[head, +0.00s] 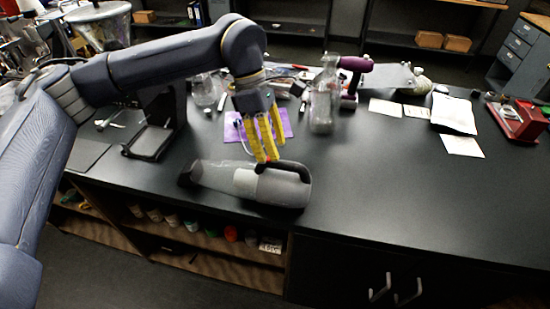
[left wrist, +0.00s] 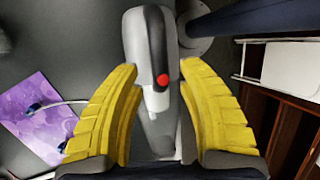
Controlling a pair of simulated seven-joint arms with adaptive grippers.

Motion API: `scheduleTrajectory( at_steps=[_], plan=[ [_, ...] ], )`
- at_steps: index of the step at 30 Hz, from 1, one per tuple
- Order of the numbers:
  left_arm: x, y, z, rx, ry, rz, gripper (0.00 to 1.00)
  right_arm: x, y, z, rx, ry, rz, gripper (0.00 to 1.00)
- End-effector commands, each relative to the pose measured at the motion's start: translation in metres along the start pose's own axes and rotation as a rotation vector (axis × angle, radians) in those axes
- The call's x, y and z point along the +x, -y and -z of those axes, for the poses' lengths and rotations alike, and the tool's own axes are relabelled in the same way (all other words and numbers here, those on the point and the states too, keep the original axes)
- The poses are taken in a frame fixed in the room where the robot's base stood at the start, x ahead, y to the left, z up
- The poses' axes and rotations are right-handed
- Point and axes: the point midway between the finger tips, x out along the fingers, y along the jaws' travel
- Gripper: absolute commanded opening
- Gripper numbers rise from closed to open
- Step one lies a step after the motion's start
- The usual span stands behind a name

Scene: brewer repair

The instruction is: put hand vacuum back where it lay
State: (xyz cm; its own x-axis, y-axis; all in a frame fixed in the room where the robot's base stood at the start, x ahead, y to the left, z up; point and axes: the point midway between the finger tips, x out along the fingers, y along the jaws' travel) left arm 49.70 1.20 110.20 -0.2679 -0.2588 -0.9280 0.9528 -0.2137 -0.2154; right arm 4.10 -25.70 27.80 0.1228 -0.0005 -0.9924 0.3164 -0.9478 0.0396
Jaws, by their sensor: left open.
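The hand vacuum (head: 222,178) lies on its side on the black counter near the front edge. It has a grey body, a clear nose pointing left and a black handle with a red button. My left gripper (head: 273,152) comes down from above with its yellow fingers open, just over or beside the handle. In the left wrist view, the vacuum (left wrist: 136,50) lies between the two spread fingers of the open gripper (left wrist: 160,68), with visible gaps at the tips. I cannot tell whether a finger touches it. My right gripper is not in view.
A purple mat (head: 286,122) lies behind the vacuum. A clear bottle (head: 322,100) and a purple tool (head: 354,70) stand behind it. A black stand (head: 150,142) is on the left. Papers (head: 453,114) and a red device (head: 520,122) lie right. The counter's right front is clear.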

Motion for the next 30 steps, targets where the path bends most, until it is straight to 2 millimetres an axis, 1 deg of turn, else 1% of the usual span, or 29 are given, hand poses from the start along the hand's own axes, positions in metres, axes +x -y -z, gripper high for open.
scheduleTrajectory(
  at_steps=[1, 6, 12, 18, 30],
  plan=[
    [-0.011, -0.001, 0.000, -0.002, 0.000, -0.004, 0.39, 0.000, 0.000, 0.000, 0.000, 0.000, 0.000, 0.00],
    [-0.039, 0.000, 0.000, -0.002, 0.000, -0.002, 0.39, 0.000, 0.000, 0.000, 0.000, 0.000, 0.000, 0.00],
    [-0.064, 0.000, 0.000, 0.000, 0.000, -0.001, 0.39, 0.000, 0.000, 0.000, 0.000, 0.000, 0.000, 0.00],
    [-0.076, 0.000, 0.000, 0.000, -0.001, 0.000, 0.39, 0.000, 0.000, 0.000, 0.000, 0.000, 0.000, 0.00],
    [-0.078, 0.000, 0.000, 0.000, 0.000, 0.001, 0.39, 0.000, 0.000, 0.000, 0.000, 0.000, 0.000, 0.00]
  ],
)
